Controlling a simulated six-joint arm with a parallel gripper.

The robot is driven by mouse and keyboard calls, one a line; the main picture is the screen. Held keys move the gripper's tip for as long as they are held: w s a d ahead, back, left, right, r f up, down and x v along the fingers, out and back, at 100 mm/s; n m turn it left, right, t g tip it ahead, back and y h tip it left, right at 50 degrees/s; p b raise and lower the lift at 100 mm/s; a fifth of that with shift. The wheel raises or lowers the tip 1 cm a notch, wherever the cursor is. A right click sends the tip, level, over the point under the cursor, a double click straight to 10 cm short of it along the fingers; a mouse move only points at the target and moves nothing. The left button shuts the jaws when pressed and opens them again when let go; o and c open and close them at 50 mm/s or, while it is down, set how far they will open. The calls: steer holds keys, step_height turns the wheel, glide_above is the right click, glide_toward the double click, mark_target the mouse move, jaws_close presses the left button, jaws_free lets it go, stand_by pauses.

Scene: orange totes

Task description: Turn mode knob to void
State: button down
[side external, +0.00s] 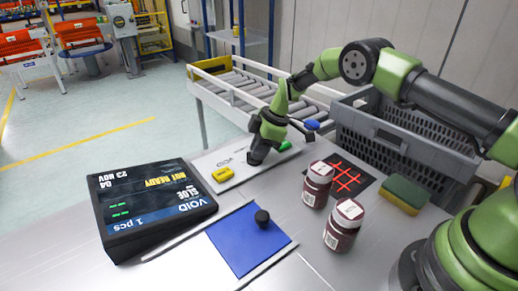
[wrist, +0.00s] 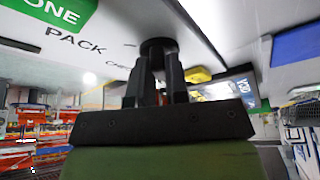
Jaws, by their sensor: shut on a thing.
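My gripper (side external: 254,158) points down at the white control panel (side external: 206,164). In the wrist view its two dark fingers (wrist: 157,66) are shut on the black mode knob (wrist: 158,44). The panel there carries the printed word PACK and a smaller, partly readable word beside the knob. A green label ending in ONE is at the upper left. The knob's pointer cannot be made out, and in the side view the gripper hides the knob. The black display box (side external: 150,205) shows VOID, 1 pcs and NOT READY.
A yellow block (side external: 223,174) sits on the panel near my gripper. Two dark red jars (side external: 317,186) stand right of it, by a red grid mat (side external: 348,179). A blue mat (side external: 235,243) with a black knob-like piece (side external: 262,218), a sponge (side external: 404,194) and a grey crate (side external: 398,133) surround them.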

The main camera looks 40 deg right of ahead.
stand_by(0.4)
steer(key=c, duration=1.1)
jaws_free()
steer(key=v, duration=1)
steer(key=shift+w, duration=0.1)
